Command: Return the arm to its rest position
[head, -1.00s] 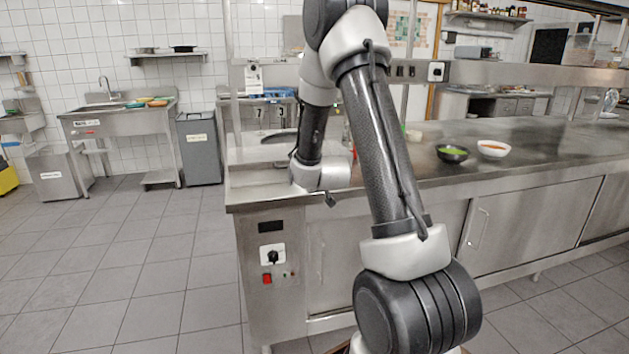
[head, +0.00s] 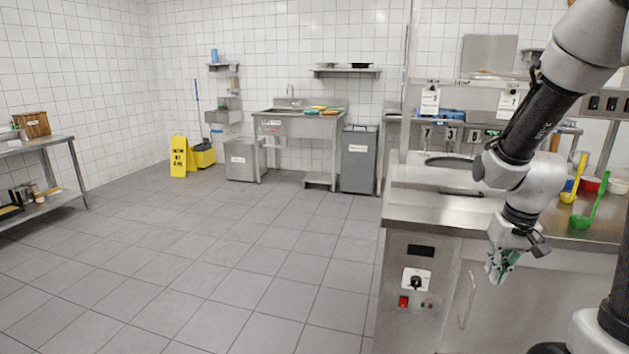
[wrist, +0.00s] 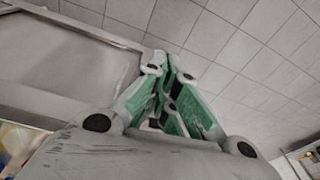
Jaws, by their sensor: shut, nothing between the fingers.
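My gripper (head: 497,279) hangs at the end of my folded arm on the right of the head view. It points down in front of the steel counter (head: 440,215), below the level of its top. In the wrist view my gripper (wrist: 170,62) shows its green-padded fingers closed together with nothing between them. The counter's steel front (wrist: 62,65) fills the left of the wrist view, and the tiled floor lies beyond the fingers.
A yellow ladle (head: 576,185) and a green ladle (head: 590,205) stand by bowls on the counter, close to my arm. A grey bin (head: 358,160), sink table (head: 310,125) and yellow floor sign (head: 180,158) stand at the back.

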